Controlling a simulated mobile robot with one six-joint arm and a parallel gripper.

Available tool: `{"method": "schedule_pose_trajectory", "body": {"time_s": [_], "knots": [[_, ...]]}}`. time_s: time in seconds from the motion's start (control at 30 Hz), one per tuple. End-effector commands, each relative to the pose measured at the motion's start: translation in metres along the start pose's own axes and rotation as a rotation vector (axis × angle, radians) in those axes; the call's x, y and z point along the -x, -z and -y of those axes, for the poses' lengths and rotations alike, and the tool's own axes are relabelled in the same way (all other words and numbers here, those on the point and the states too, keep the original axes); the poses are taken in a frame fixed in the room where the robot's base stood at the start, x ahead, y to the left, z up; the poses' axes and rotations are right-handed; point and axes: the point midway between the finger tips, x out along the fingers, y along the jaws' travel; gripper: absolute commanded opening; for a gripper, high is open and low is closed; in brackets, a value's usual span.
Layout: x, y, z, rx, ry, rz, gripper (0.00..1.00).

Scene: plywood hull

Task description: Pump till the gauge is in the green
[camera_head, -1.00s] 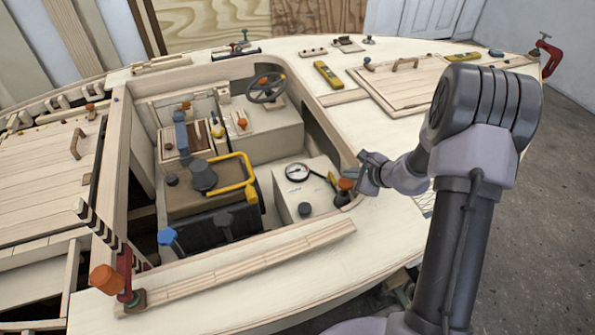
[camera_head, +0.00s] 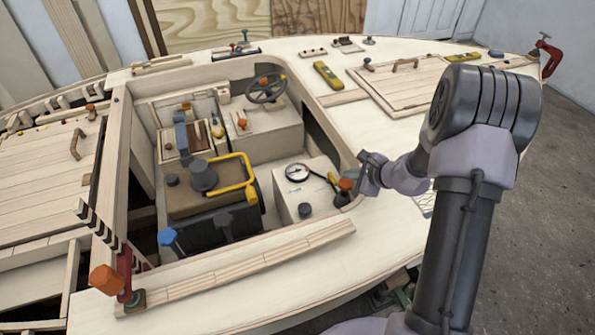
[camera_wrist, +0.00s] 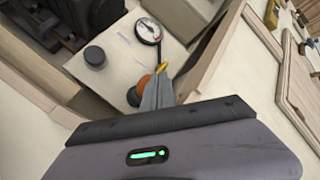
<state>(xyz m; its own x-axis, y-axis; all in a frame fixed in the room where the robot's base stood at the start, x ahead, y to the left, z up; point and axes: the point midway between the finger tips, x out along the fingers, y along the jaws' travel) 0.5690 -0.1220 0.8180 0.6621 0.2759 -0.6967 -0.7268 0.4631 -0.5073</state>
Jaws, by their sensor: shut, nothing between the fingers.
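The round white gauge (camera_head: 297,172) sits on top of a pale box in the cockpit. It also shows in the wrist view (camera_wrist: 148,30), with a dark needle, but I cannot read whether that points to green. A dark rod with a yellow end (camera_wrist: 161,68) runs from beside the gauge toward my fingers. My gripper (camera_wrist: 160,80) is shut and empty, its fingertips close to this yellow end; I cannot tell if they touch. An orange knob (camera_head: 346,184) on a dark base stands just left of my fingers; it also shows in the wrist view (camera_wrist: 139,90).
A black cap (camera_head: 305,210) stands on the same box. The cockpit's wooden rim (camera_head: 270,250) surrounds it closely. A yellow bent handle (camera_head: 247,178) and a steering wheel (camera_head: 266,88) are farther left and back.

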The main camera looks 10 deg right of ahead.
Motion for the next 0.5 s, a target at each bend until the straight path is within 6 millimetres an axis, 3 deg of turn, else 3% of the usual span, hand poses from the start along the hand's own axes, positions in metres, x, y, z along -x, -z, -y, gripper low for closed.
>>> {"method": "schedule_pose_trajectory", "body": {"time_s": [0.5], "knots": [[-0.0032, 0.0023, -0.0023, 0.0, 0.0, 0.0, 0.0]]}}
